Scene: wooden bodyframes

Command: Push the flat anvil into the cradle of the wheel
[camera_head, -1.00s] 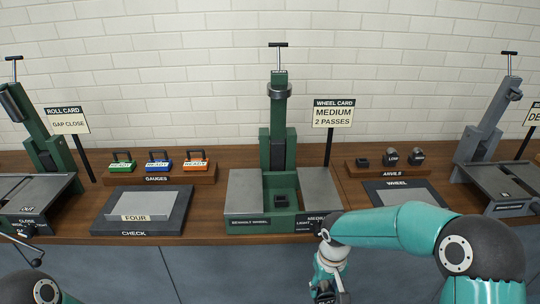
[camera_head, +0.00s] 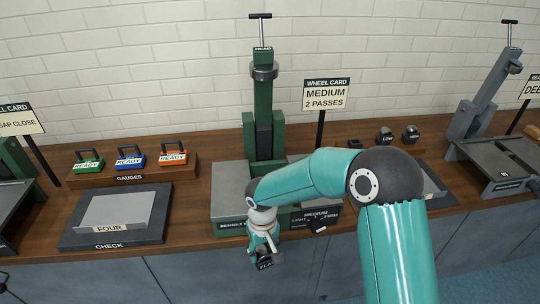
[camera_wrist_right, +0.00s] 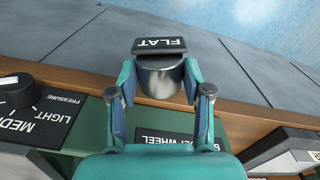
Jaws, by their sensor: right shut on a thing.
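My right gripper (camera_head: 262,246) is shut on the flat anvil (camera_head: 266,265), a grey metal cylinder with a dark plate marked FLAT. The anvil (camera_wrist_right: 160,76) also shows between the fingers in the right wrist view. It is held out in front of the bench's front edge, before the wheel's base. The wheel (camera_head: 263,128) is a tall green machine with a T-handle on top and grey side plates. Its cradle, low between the plates, is hidden behind my right arm. My left gripper is out of view.
The wheel card (camera_head: 326,95) reads MEDIUM, 2 PASSES. A pressure knob (camera_wrist_right: 15,91) sits on the base's front. Two dark anvils (camera_head: 384,136) stand on a rack behind my arm. Gauges (camera_head: 130,159) and a check plate (camera_head: 115,230) lie to the left.

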